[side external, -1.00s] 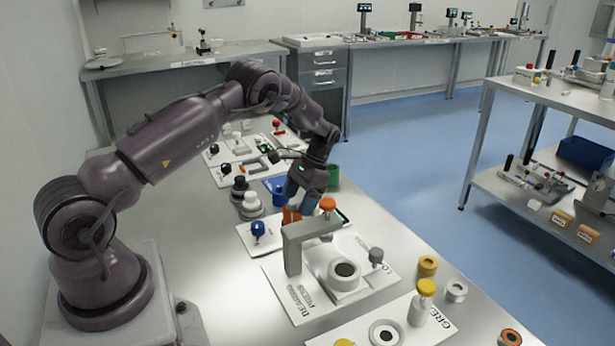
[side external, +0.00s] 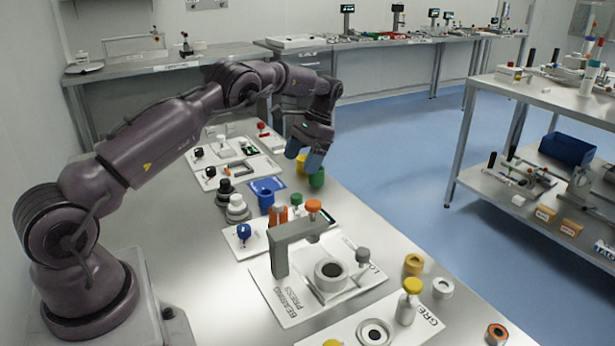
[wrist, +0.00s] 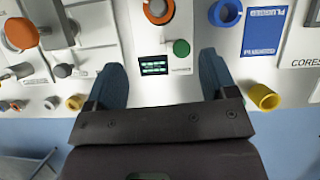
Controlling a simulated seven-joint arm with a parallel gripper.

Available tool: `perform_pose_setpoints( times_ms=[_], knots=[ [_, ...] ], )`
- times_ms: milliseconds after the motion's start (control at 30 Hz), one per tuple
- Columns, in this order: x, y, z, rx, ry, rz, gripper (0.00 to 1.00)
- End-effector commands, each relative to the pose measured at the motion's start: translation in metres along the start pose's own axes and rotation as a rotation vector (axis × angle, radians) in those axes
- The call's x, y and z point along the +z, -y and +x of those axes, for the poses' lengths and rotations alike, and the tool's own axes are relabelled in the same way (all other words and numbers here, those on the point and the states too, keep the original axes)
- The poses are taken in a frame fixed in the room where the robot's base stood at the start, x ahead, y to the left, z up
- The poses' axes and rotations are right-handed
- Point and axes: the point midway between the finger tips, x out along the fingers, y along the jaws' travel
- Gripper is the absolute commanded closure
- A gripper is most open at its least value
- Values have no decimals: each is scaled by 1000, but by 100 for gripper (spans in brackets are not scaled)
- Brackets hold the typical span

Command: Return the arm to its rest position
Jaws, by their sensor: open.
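My gripper (side external: 307,160) is raised above the far part of the bench, over the yellow and green cups, with its blue fingers pointing down. In the wrist view my gripper (wrist: 165,75) has its two blue fingers spread wide with nothing between them. My arm arches from its base at the lower left out over the bench.
Below are a green cup (side external: 317,178), a yellow cup (side external: 302,163) and a blue cup (side external: 266,195). The bearing press (side external: 290,250) stands nearer the camera on a white board. Open blue floor (side external: 400,150) lies right of the bench.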

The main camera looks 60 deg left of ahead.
Motion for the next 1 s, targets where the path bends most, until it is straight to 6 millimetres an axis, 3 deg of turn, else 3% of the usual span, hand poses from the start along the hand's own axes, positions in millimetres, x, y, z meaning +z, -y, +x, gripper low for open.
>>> perform_pose_setpoints(
  times_ms=[167,367,700,1000],
  knots=[
    [0,0,27,3,-12,-75,22],
    [32,-23,4,15,-109,-143,22],
    [127,-96,-53,31,-354,-158,22],
    [225,-156,-63,35,-580,-100,22]
  ],
)
